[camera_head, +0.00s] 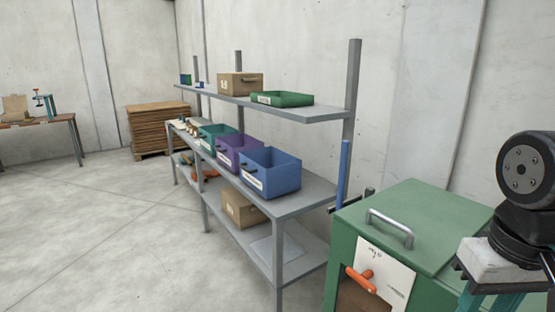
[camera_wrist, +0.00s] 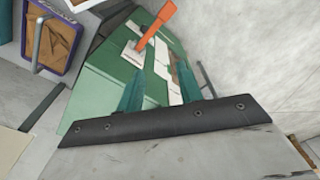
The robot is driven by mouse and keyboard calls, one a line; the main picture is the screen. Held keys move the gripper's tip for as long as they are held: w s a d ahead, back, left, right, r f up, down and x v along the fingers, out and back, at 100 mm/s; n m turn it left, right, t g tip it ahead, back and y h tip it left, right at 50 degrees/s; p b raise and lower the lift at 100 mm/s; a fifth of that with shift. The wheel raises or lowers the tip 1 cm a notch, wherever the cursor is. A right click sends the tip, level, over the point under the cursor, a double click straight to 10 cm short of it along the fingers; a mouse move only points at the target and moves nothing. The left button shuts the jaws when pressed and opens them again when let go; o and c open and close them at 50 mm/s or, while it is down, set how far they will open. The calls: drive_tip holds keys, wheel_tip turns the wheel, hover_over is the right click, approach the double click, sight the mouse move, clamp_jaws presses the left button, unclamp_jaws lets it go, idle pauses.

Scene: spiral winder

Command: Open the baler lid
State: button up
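The green baler (camera_head: 345,235) stands at the lower right of the head view. Its flat green lid (camera_head: 440,215) lies shut on top, with a grey metal handle (camera_head: 390,226) near the front edge. An orange lever (camera_head: 361,280) sits on a white label on its front, above a dark opening. In the wrist view, my gripper (camera_wrist: 160,84) shows two teal fingers standing apart with nothing between them. Beyond them is a green surface with white labels and an orange lever (camera_wrist: 155,25); I cannot tell if it is the baler. My gripper is outside the head view.
A grey shelf rack (camera_head: 310,190) beside the baler holds a blue bin (camera_head: 270,172), a purple bin (camera_head: 238,152) and cardboard boxes. A blue pole (camera_head: 343,170) stands between rack and baler. A purple-edged crate (camera_wrist: 55,45) shows in the wrist view. The floor at left is clear.

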drive_tip(key=shift+s+a+f, duration=0.15)
drive_tip(key=shift+s+f, duration=0.05)
drive_tip(key=shift+s, duration=0.2)
drive_tip(key=shift+s+a+f, duration=0.15)
drive_tip(key=shift+s, duration=0.25)
drive_tip(key=shift+s+a+r, duration=0.1)
drive_tip(key=shift+s+a, duration=0.05)
drive_tip(key=shift+c, duration=0.4)
drive_tip(key=shift+a+r+n+t, duration=0.1)
drive_tip(key=shift+r+n+t, duration=0.1)
drive_tip(key=shift+n+t, duration=0.1)
clamp_jaws()
drive_tip(key=n+t+h, duration=1)
drive_tip(key=n+h, duration=0.7)
drive_tip(key=n, duration=0.8)
approach(371, 236)
wheel_tip(371, 236, up, 2)
drive_tip(key=x, duration=1)
